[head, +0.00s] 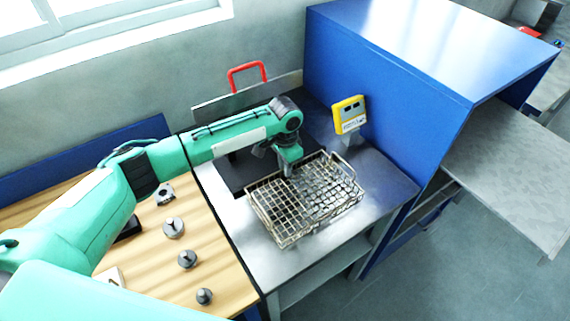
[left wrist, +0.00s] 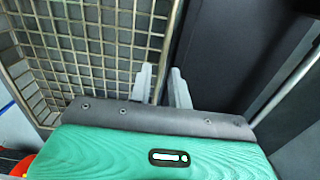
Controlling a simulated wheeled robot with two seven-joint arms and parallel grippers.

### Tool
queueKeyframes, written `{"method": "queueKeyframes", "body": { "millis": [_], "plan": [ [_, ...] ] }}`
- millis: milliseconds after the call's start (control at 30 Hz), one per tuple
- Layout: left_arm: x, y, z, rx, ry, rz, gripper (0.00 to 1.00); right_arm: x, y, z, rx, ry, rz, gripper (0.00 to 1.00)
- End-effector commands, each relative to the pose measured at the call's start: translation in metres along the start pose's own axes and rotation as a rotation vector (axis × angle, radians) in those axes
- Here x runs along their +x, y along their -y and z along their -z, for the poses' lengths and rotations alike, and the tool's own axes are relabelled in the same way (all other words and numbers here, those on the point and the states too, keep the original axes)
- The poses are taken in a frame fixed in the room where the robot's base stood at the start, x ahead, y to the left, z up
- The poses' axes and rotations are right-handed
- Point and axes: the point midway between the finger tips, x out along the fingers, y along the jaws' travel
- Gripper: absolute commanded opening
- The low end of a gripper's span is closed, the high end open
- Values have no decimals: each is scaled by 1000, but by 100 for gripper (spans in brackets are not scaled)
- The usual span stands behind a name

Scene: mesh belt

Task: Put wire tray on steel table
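The wire tray (head: 300,200), a rectangular metal mesh basket, rests on the shiny steel table (head: 262,250) in the middle of the head view. Its mesh also fills the upper left of the left wrist view (left wrist: 95,45). My left gripper (head: 288,170) points down at the tray's far rim. In the left wrist view its two fingers (left wrist: 163,72) stand apart, with the tray's rim running up to the gap between them. Whether they touch the rim is not clear. My right gripper is not in view.
A big blue housing (head: 385,100) stands to the right, with a grey surface (head: 510,165) beyond. A yellow device (head: 349,113) stands behind the tray. A red handle (head: 246,75) is at the back. A wooden bench (head: 160,265) with several small metal parts lies left.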

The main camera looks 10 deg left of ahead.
Motion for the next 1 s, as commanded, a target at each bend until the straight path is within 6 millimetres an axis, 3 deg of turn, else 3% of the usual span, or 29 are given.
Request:
{"method": "queueKeyframes", "body": {
  "millis": [433,800,1000],
  "plan": [
    [-9,1,0,0,-1,1,26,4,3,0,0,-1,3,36],
    [-83,0,1,1,-3,1,26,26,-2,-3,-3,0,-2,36],
    [-113,0,1,-1,-2,0,26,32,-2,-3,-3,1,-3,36]
  ]
}}
